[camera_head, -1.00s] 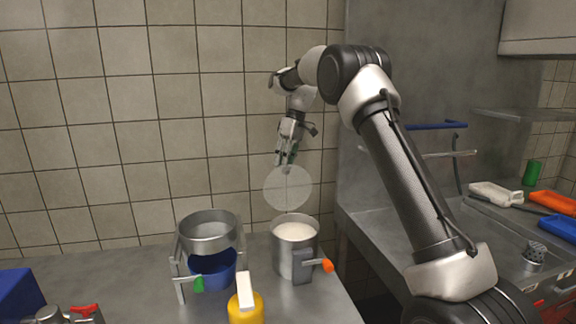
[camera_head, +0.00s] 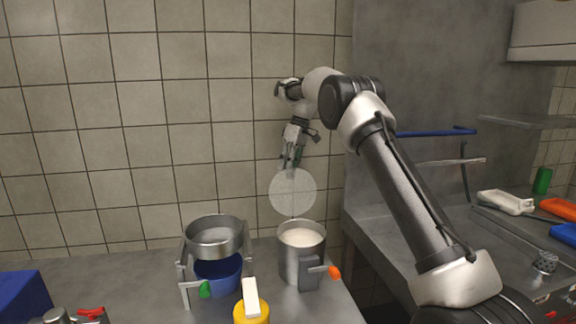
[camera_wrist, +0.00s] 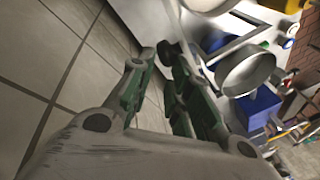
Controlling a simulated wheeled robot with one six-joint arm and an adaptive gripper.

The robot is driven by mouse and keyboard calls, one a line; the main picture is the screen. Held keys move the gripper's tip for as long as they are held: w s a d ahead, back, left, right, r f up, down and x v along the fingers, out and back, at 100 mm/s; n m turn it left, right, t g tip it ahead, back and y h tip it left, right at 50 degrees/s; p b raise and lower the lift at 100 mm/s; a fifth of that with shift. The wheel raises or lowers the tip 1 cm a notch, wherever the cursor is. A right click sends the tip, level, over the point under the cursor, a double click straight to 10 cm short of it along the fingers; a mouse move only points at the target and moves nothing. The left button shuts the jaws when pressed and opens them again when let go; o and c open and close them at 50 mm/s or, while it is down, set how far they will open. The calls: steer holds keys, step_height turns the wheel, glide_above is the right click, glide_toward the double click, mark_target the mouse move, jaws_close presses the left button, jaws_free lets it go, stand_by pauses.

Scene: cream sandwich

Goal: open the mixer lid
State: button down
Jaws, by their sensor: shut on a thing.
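The mixer (camera_head: 301,262) is a metal pot with an orange-tipped handle on the counter, just right of centre in the head view. Its top is uncovered and a pale filling shows inside. A round, translucent lid (camera_head: 293,196) hangs upright above it, clear of the rim. My gripper (camera_head: 291,168) points down and is shut on the lid's upper edge. In the wrist view my gripper's green fingers (camera_wrist: 155,88) show, but the lid between them is hard to make out.
Left of the mixer, a metal ring sieve on a stand (camera_head: 213,238) sits over a blue bowl (camera_head: 219,271). A yellow bottle (camera_head: 252,308) stands in front. The tiled wall is close behind. A sink counter (camera_head: 400,235) lies to the right.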

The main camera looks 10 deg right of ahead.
steer(key=c, duration=1.2)
jaws_free()
steer(key=f, duration=0.1)
steer(key=d+f, duration=0.1)
steer(key=f, duration=0.1)
steer(key=shift+s+d+f+g, duration=0.15)
steer(key=shift+s+d+g, duration=0.15)
steer(key=shift+s, duration=0.1)
steer(key=shift+c, duration=0.2)
steer(key=shift+o, duration=1.3)
steer(key=shift+f, duration=0.1)
steer(key=shift+w+f, duration=0.1)
steer(key=shift+w, duration=0.1)
steer(key=shift+a, duration=0.1)
steer(key=shift+c, duration=0.9)
steer(key=shift+r, duration=0.2)
step_height(320, 180, up, 12)
glide_above(292, 173)
steer(key=w+d, duration=0.4)
steer(key=w, duration=0.1)
steer(key=shift+w+a+f, duration=0.15)
steer(key=shift+f, duration=0.05)
